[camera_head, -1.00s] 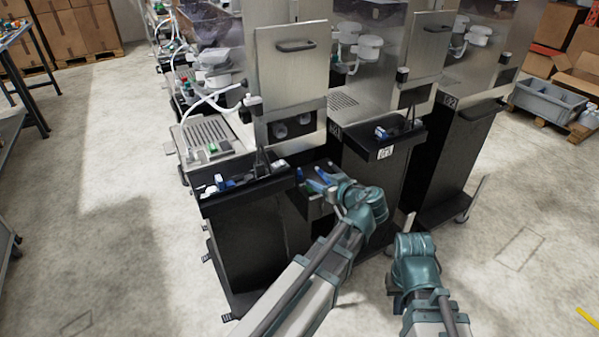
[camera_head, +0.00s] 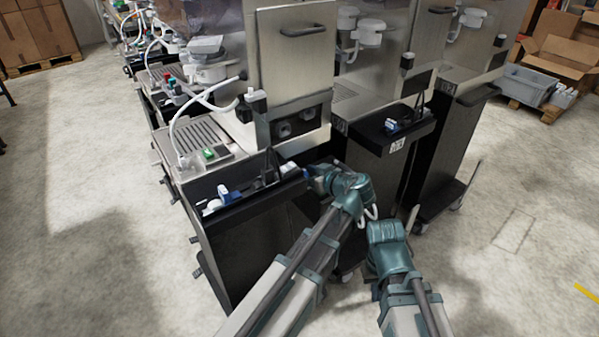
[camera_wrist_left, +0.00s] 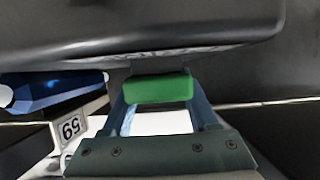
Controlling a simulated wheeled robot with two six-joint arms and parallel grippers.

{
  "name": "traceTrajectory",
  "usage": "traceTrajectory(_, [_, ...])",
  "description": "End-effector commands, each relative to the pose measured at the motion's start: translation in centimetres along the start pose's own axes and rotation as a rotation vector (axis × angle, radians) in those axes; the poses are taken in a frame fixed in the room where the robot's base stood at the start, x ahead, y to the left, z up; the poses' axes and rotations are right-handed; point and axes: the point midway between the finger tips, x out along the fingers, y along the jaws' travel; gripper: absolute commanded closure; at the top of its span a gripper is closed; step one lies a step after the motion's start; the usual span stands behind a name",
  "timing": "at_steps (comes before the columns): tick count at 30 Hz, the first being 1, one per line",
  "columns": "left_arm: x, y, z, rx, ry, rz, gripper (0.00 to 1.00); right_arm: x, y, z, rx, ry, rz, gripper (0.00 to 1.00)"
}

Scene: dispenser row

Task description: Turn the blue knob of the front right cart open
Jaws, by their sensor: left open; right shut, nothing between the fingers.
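In the left wrist view a blue faceted knob (camera_wrist_left: 52,92) lies left of my left gripper, outside its fingers, above a white tag (camera_wrist_left: 70,127) reading 59 upside down. My left gripper (camera_wrist_left: 160,103) is open. A green block (camera_wrist_left: 158,88) shows between its fingertips; I cannot tell whether they touch it. In the head view my left gripper (camera_head: 316,176) is at the right end of the nearest cart's black front shelf (camera_head: 262,198), its fingers mostly hidden. My right gripper (camera_head: 371,212) is shut and empty, low in front of the carts.
The second cart's shelf (camera_head: 405,137) holds blue and white parts with a tag (camera_head: 397,145) below. A third cart (camera_head: 445,150) stands further right. Dark cart panels crowd my left gripper. The floor (camera_head: 520,240) at the right is clear. A grey crate (camera_head: 528,84) stands at the back right.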

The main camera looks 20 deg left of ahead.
Motion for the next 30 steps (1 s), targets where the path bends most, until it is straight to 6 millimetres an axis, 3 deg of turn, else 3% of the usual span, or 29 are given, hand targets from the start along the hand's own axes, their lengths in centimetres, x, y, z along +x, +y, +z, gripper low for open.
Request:
traceTrajectory(4, [-0.02,-0.01,-0.03,0.0,0.0,0.0,0.42,-0.04,0.01,0.02,0.0,0.0,0.0,1.0])
traceTrajectory(14, [-0.01,0.05,-0.04,0.0,0.0,0.002,1.0,-0.04,0.01,0.01,0.0,0.0,0.0,1.0])
traceTrajectory(23, [0.08,0.3,-0.08,-0.004,0.0,-0.008,1.0,-0.04,0.01,0.01,0.0,0.0,0.0,1.0])
traceTrajectory(30, [0.28,0.88,-0.13,-0.08,-0.001,-0.193,1.0,-0.04,0.01,0.01,0.0,0.0,0.0,1.0])
